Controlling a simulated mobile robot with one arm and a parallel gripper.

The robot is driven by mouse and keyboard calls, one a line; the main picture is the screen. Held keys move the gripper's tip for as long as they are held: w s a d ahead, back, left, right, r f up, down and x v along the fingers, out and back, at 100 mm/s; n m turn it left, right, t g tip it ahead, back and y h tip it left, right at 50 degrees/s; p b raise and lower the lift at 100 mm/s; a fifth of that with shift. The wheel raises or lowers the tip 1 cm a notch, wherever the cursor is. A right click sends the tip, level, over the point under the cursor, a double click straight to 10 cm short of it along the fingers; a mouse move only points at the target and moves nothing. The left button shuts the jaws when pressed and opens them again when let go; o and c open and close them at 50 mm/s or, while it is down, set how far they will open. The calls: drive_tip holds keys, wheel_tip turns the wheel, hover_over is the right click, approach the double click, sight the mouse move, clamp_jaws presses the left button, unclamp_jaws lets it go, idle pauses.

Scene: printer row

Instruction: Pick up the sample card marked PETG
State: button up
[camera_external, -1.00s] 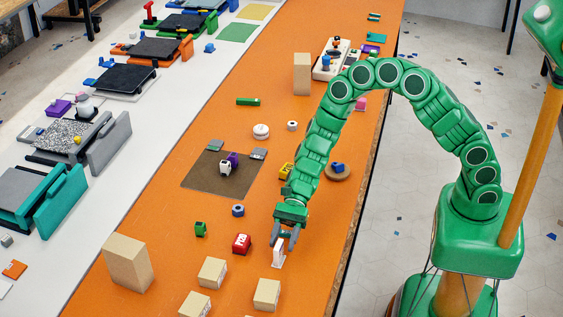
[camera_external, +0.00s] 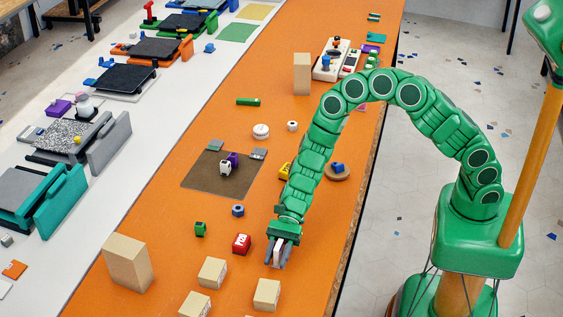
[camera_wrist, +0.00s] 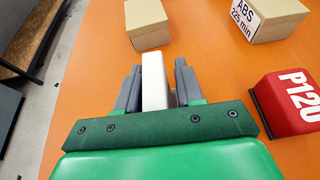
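A white upright card-like piece (camera_wrist: 155,82) stands between the two grey fingers of my gripper (camera_wrist: 157,90) in the wrist view. I see no writing on it, so I cannot tell whether it is marked PETG. A narrow gap shows between it and the right finger; the left finger is very close to it or touching. My gripper (camera_external: 277,258) also straddles the white piece (camera_external: 278,252) in the external view, low over the orange table. The fingers hide much of it there.
A red block marked P120 (camera_wrist: 292,100) is close on the right. A tan box marked ABS 225 min (camera_wrist: 268,17) and another tan box (camera_wrist: 147,22) stand ahead. In the external view, a tall tan block (camera_external: 127,262) stands at the left on the orange table (camera_external: 180,225).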

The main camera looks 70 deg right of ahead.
sight(278, 247)
clamp_jaws()
drive_tip(key=shift+r, duration=0.1)
drive_tip(key=shift+r, duration=0.25)
wheel_tip(278, 247, up, 3)
drive_tip(key=shift+s+d+f, duration=0.1)
drive_tip(key=s+d+r, duration=0.6)
drive_tip(key=s+r, duration=0.3)
drive_tip(key=s, duration=0.3)
drive_tip(key=shift+d+r, duration=0.25)
drive_tip(key=shift+d, duration=0.15)
